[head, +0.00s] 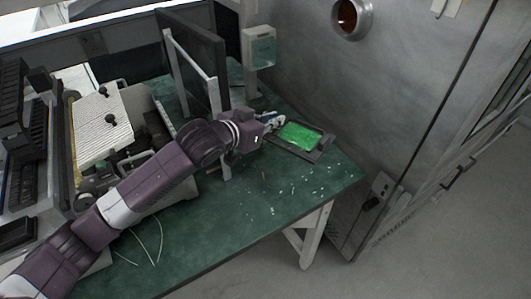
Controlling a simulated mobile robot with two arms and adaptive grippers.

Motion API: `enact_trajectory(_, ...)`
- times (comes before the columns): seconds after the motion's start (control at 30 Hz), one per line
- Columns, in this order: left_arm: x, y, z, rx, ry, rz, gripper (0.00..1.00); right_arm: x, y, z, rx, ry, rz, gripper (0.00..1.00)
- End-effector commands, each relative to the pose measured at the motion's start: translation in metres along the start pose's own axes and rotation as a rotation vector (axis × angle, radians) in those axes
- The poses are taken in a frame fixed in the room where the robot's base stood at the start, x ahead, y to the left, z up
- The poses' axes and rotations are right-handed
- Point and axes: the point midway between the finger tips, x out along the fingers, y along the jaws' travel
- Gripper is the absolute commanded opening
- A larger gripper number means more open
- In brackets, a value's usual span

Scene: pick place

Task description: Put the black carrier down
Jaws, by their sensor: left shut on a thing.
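The black carrier (320,148) is a flat, dark frame with a bright green board (299,135) in it. It is at the right part of the green table, near the back wall. My left gripper (279,121) is at the carrier's left edge and shut on it. The fingers are small here and partly hidden by my arm. I cannot tell whether the carrier touches the table or is just above it. My right gripper is not in view.
The green table (250,200) has bare room in front of the carrier, with small white specks. A dark upright panel (200,55) and a machine with a ribbed light cover (103,122) stand to the left. A metal wall (400,70) rises behind.

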Motion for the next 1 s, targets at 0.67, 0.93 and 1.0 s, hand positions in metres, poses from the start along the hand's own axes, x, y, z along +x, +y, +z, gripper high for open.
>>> enact_trajectory(0.67, 0.052, -0.002, 0.106, -0.009, -0.006, -0.011, 0.0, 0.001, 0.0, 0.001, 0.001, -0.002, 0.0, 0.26)
enact_trajectory(0.93, 0.067, -0.002, 0.138, -0.009, 0.0, -0.011, 0.0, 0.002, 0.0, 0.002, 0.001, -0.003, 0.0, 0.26)
enact_trajectory(1.0, 0.069, -0.002, 0.144, -0.009, -0.001, -0.011, 0.0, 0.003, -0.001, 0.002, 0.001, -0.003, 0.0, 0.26)
